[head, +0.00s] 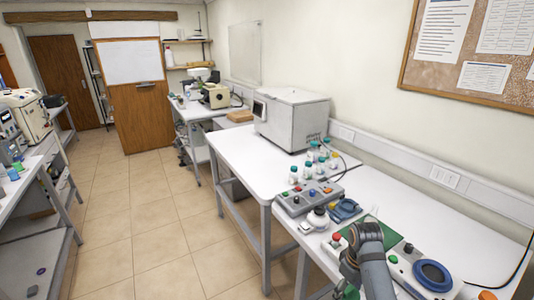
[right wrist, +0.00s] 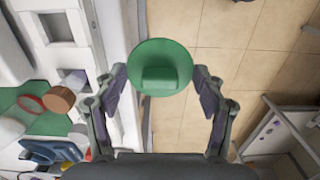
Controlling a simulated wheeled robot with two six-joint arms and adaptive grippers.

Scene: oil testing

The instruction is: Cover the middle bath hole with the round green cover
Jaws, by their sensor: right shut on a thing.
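The round green cover (right wrist: 160,55) with a raised block-shaped grip on it is between the fingers of my right gripper (right wrist: 162,80) in the right wrist view. My left gripper is not in view. I cannot make out the bath's middle hole for sure; a white surface with square recesses (right wrist: 57,27) is at the upper left of the wrist view.
The white benches (head: 440,225) hold a grey control box with coloured knobs (head: 310,197), several bottles, a blue ring-shaped part (head: 345,209) and a unit with a blue ring (head: 432,274). A large grey-white box (head: 290,120) stands farther back. The aisle floor (head: 150,220) is clear.

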